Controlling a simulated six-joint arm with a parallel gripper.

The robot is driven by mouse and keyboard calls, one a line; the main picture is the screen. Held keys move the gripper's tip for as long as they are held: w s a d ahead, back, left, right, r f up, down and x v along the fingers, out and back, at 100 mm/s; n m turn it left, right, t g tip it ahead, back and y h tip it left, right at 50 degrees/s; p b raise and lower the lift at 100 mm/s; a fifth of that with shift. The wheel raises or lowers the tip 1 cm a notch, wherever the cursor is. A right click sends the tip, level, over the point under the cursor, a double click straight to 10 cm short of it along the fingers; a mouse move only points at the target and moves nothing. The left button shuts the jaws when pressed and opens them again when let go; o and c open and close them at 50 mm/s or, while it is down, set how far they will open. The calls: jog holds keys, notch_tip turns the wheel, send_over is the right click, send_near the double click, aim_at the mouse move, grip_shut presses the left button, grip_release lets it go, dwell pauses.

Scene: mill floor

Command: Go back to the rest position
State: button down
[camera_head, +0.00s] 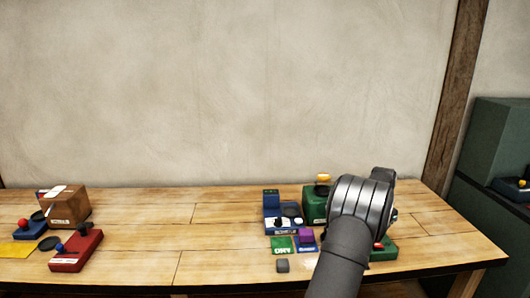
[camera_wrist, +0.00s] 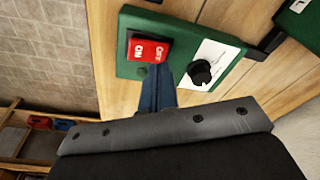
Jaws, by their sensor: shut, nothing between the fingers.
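My gripper (camera_wrist: 158,84) shows in the wrist view as narrow blue fingers, shut and empty. Their tips are over the green switch box (camera_wrist: 132,68), close to the lower edge of its red ON/OFF rocker (camera_wrist: 148,50); I cannot tell whether they touch it. A black knob (camera_wrist: 201,71) on a white plate sits on the same box. In the head view my wrist and forearm cover most of this box (camera_head: 386,254) at the right of the bench, and the fingers are hidden.
The wooden bench (camera_head: 150,215) is clear in its middle. Left are a brown box (camera_head: 68,207) and a red box (camera_head: 77,252).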

notch_tip(320, 180, down, 2)
jog(key=shift+f, duration=0.1)
dwell(0.4)
jog(key=s+a+r+n+t, duration=0.1)
jog(key=s+r, duration=0.4)
jog(key=r, duration=0.6)
jog(key=s+a+r+n+t, duration=0.2)
jog(key=s+r+n, duration=0.2)
jog(key=r, duration=0.7)
jog(key=shift+s+r, duration=0.15)
jog(key=shift+s, duration=0.95)
jog(key=shift+a, duration=0.1)
jog(key=c, duration=2.1)
grip_release()
